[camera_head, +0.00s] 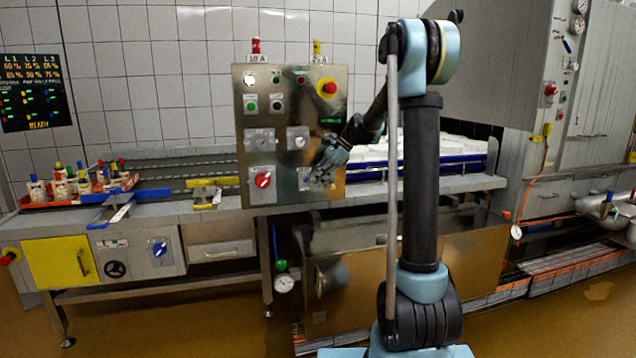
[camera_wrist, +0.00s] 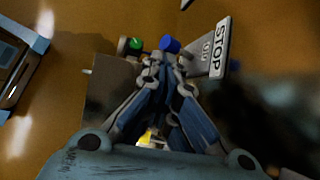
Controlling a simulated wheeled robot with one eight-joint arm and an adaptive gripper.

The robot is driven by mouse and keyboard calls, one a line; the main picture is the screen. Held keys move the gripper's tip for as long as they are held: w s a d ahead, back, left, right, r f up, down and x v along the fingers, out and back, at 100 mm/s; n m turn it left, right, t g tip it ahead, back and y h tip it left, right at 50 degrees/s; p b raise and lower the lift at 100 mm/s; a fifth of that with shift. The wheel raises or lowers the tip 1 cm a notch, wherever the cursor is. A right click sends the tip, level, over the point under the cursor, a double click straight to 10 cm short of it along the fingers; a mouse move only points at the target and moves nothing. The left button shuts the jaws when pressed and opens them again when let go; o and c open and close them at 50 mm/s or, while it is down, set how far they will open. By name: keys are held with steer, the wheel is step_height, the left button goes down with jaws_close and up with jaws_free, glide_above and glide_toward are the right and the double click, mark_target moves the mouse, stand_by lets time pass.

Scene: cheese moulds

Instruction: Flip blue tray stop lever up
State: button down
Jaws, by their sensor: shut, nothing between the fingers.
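The blue lever's round knob (camera_wrist: 170,44) shows in the wrist view just beyond my fingertips. I cannot tell whether they touch it. A grey plate lettered STOP and GO (camera_wrist: 218,50) stands right beside the knob. My gripper (camera_wrist: 164,62) is shut and empty, its fingers converging towards the knob. In the head view my gripper (camera_head: 319,177) is in front of the lower right of the metal control panel (camera_head: 290,115). I cannot make out the lever there; my gripper may cover it.
A red rotary switch (camera_head: 263,180) is left of my gripper on the panel. A blue-rimmed tray (camera_head: 462,159) with white moulds sits on the line at right. A green-capped part (camera_wrist: 136,44) is left of the knob.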

steer(key=v, duration=1.2)
steer(key=s+d+f+n+t+h, duration=0.1)
steer(key=s+d+f+n+h, duration=0.2)
steer(key=s, duration=0.9)
steer(key=s+d+f+n+h, duration=0.1)
steer(key=s+d+f+n, duration=0.3)
steer(key=s, duration=0.9)
steer(key=s+d+f+n+h, duration=0.1)
steer(key=s+d+f+n, duration=0.2)
steer(key=s+f, duration=0.5)
steer(key=s+d+f+n+t+h, duration=0.1)
steer(key=s+d+f+n+h, duration=0.1)
steer(key=s+f, duration=0.7)
steer(key=shift+d+n+t+h, duration=0.3)
steer(key=shift+d+n, duration=0.2)
steer(key=shift+n, duration=0.7)
